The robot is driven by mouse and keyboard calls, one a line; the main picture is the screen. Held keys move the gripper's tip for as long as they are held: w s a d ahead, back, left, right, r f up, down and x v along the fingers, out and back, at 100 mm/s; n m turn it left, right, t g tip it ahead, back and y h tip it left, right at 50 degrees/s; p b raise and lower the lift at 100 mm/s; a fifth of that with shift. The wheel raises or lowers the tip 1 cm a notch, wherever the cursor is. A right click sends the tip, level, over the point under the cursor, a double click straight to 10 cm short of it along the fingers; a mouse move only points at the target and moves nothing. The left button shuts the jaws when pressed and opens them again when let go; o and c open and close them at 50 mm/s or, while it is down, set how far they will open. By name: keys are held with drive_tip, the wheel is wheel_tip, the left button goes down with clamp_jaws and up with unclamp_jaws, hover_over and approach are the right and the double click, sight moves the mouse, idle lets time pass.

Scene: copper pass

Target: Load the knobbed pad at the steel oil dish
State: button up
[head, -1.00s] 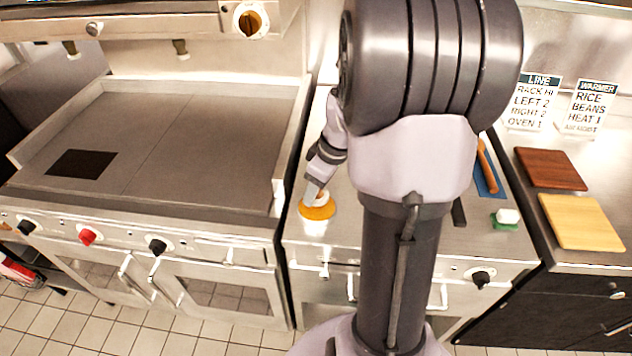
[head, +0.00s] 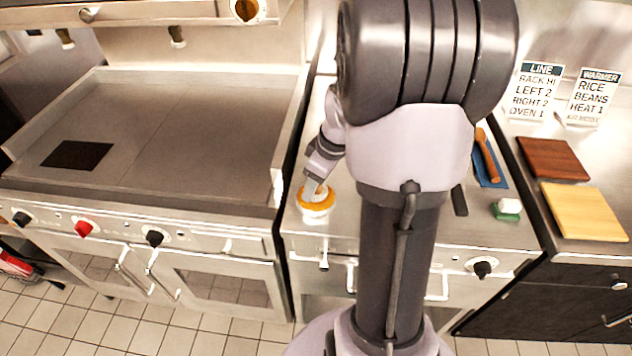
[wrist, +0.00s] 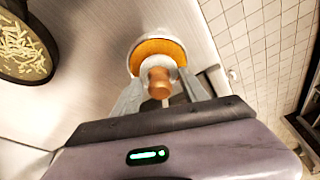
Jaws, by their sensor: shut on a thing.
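The steel oil dish (head: 325,209) stands on the steel counter just right of the griddle, with amber showing inside its rim. It also shows in the wrist view (wrist: 158,36). My gripper (head: 316,194) is right at the dish. In the wrist view my gripper (wrist: 160,88) is shut on the brown knob of the knobbed pad (wrist: 159,82). The pad's pale lower part overlaps the amber in the dish. I cannot tell whether its underside touches the oil.
The flat griddle (head: 200,130) lies left, with a dark square (head: 77,155) on it. Right of my arm are a wooden-handled tool (head: 487,155), a green-and-white block (head: 507,209) and two boards (head: 553,160). A dark pan of pale shreds (wrist: 22,50) shows in the wrist view.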

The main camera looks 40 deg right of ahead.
drive_tip(key=shift+f+b, duration=0.5)
drive_tip(key=shift+b, duration=0.05)
idle(1.3)
wheel_tip(320, 180, up, 7)
drive_tip(key=p, duration=0.5)
drive_tip(key=shift+r, duration=0.15)
idle(0.4)
drive_tip(key=shift+w+a+f, duration=0.15)
drive_tip(key=shift+a+f, duration=0.05)
drive_tip(key=shift+a, duration=0.1)
drive_tip(key=w+a+f+m, duration=0.1)
drive_tip(key=w+a, duration=0.1)
drive_tip(key=a, duration=0.5)
drive_tip(key=w+a+f+m, duration=0.1)
drive_tip(key=w+a, duration=0.2)
drive_tip(key=a, duration=0.5)
drive_tip(key=w+a+f+m+h+b, duration=0.1)
drive_tip(key=w+a, duration=0.2)
drive_tip(key=a, duration=0.5)
drive_tip(key=shift+f+m, duration=0.15)
drive_tip(key=shift+m, duration=0.15)
